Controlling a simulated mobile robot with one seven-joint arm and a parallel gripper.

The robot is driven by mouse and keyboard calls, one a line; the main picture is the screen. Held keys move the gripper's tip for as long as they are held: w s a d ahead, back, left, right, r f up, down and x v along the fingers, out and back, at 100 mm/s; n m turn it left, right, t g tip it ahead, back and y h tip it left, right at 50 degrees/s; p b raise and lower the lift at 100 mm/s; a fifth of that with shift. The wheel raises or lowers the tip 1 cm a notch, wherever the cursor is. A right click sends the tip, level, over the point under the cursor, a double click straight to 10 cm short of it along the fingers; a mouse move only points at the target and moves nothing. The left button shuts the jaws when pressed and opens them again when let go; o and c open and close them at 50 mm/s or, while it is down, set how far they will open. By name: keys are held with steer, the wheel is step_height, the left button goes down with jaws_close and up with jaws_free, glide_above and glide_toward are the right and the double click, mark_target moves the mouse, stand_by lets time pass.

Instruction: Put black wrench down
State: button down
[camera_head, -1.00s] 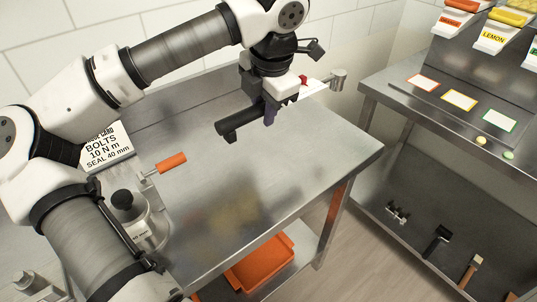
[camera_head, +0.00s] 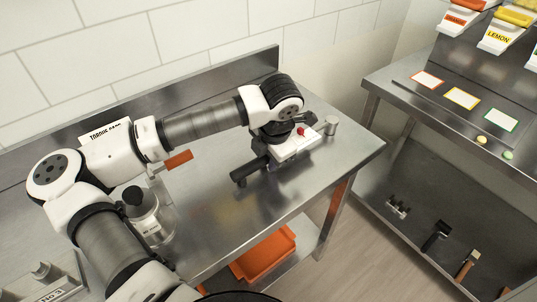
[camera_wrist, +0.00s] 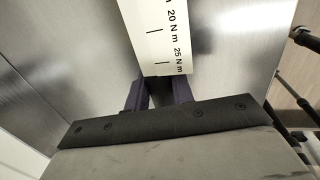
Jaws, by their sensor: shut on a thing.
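The black wrench (camera_head: 250,172) has a dark handle at left, a white scale plate with a red mark (camera_head: 304,133) and a grey metal head (camera_head: 331,125) at right. It lies roughly level, low over the right part of the steel table (camera_head: 205,215); I cannot tell whether it touches the top. In the wrist view its white plate (camera_wrist: 155,35), marked 20 and 25 N m, shows between the purple fingers. My gripper (camera_wrist: 160,86) is shut on the wrench. In the head view my arm hides most of the fingers.
An orange-handled item (camera_head: 179,159), a metal pot with black knob (camera_head: 146,218) and a partly hidden torque card (camera_head: 103,131) are left of the wrench. An orange bin (camera_head: 265,254) sits below. Across a floor gap stands another steel bench (camera_head: 430,110) with tools beneath.

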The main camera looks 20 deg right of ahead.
steer(key=shift+f, duration=0.15)
steer(key=c, duration=1.2)
jaws_free()
steer(key=shift+r, duration=0.3)
steer(key=b+v, duration=0.2)
steer(key=v, duration=0.9)
steer(key=shift+s+r, duration=0.1)
steer(key=shift+r, duration=0.3)
